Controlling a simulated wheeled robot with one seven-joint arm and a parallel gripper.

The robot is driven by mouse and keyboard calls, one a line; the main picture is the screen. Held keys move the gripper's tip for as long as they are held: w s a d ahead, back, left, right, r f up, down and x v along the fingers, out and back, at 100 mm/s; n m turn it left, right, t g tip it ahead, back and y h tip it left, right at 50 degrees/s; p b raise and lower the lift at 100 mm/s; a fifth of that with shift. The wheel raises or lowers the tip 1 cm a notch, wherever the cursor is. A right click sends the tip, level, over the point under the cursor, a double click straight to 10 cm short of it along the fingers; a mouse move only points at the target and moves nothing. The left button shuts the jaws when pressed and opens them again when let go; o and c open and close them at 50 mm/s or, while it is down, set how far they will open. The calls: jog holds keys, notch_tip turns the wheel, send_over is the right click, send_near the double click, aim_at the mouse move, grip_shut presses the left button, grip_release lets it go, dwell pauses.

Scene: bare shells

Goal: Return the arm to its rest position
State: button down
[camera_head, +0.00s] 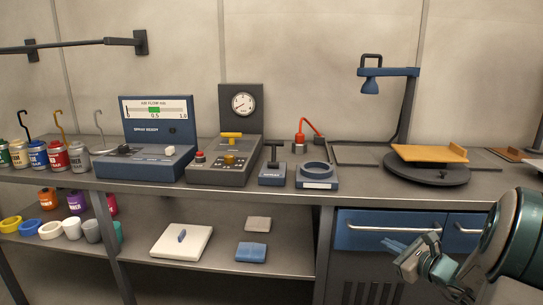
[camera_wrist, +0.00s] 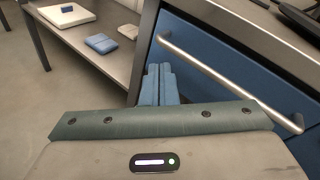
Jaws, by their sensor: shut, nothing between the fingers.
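My gripper (camera_head: 392,246) is at the lower right in the head view, in front of the blue drawer fronts below the bench. Its blue fingers are together and hold nothing. In the wrist view the shut fingers (camera_wrist: 159,86) point toward the bench's lower part, beside the drawer's silver handle (camera_wrist: 225,78). They look apart from the handle, but I cannot tell the exact gap. My forearm enters from the right edge in the head view.
The grey workbench (camera_head: 300,190) carries a blue air-flow panel (camera_head: 155,150), a gauge unit (camera_head: 241,105) and a turntable with an orange board (camera_head: 430,153). The lower shelf (camera_head: 210,255) holds cups, a white box and folded cloths. Blue drawers (camera_head: 390,225) are close to my gripper.

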jog(key=s+a+r+n+g+y+p, duration=0.1)
jog(key=s+a+r+n+g+p, duration=0.3)
jog(key=a, duration=0.3)
jog(key=s+a+r+n+g+p, duration=0.1)
jog(key=s+a+r+n+g, duration=0.15)
jog(key=a+n, duration=0.45)
jog(key=s+a+r+n+g+y+p, duration=0.1)
jog(key=s+a+r+n+g+p, duration=0.25)
jog(key=a, duration=0.45)
jog(key=s+r+n+g+h+p, duration=0.1)
jog(key=s+r+n+h+p, duration=0.6)
jog(key=s+n, duration=0.6)
notch_tip(320, 180, up, 2)
jog(key=shift+s+a+g+p, duration=0.2)
jog(key=shift+s+g+p, duration=0.2)
jog(key=shift+p, duration=0.45)
